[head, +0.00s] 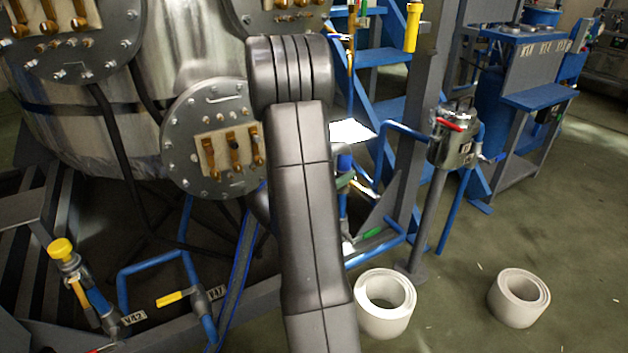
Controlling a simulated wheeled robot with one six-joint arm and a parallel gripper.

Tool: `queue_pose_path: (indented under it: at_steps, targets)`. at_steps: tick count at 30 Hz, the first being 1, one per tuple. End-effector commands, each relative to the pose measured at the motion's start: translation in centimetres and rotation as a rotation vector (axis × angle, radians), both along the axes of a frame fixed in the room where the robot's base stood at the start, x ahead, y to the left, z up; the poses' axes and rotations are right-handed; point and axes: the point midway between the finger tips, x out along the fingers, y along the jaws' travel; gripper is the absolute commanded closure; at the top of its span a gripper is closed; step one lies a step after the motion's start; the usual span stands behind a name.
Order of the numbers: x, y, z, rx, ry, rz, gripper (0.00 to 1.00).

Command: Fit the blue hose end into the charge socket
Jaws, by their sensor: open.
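My gripper is not in view; my dark grey arm fills the middle of the head view and hides what lies behind it. A blue hose or strap (238,275) runs down just left of my arm, and its ends cannot be made out. A bent blue pipe (158,262) stands at the lower left near a yellow-handled valve (172,298). I cannot pick out the hose end or the charge socket with certainty.
A large steel vessel (185,60) with bolted round flanges (222,174) stands at the left. A small steel pot (453,150) sits on a grey post right of my arm. Two white rolls (371,325), (512,314) lie on the green floor. Open floor lies at the right.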

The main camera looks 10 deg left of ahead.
Motion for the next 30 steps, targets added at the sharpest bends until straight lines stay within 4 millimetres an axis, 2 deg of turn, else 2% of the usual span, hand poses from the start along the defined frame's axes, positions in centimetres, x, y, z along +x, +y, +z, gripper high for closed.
queue_pose_path:
  at_steps: [6,15,21,30]
  targets:
    - [-3.1,2.8,0.3,-0.002,0.002,0.005,0.43]
    - [-6.1,5.4,0.2,-0.001,0.0,0.003,0.43]
    - [-6.9,6.0,0.1,-0.001,-0.001,0.001,0.43]
    - [-7.0,6.1,0.1,-0.001,-0.002,0.0,0.43]
